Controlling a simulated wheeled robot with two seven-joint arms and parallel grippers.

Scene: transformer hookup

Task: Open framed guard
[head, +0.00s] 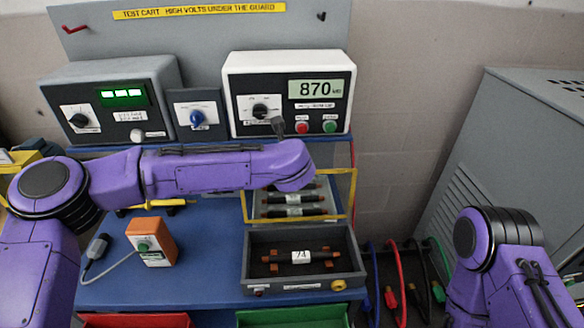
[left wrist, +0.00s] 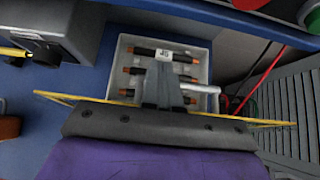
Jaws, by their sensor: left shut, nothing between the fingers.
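The framed guard (head: 354,195) shows in the head view as a thin yellow frame around the grey tray of dark fuses at the back of the blue cart. Its upper part is hidden behind my left arm. In the left wrist view a yellow frame bar (left wrist: 75,98) runs across, close to my gripper. My left gripper (left wrist: 163,68) is shut and empty over the fuse tray (left wrist: 118,52). A pale bar (left wrist: 203,89) sits just right of its fingers; I cannot tell whether they touch. My left gripper's fingers are not clear in the head view. My right gripper is out of view.
A grey tray with a fuse marked 74 (head: 301,256) is in front of the guard. An orange box (head: 151,242) stands to the left. Meters (head: 289,92) line the back. Coloured cables (head: 399,275) hang beside the cart, near a grey cabinet (head: 510,150).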

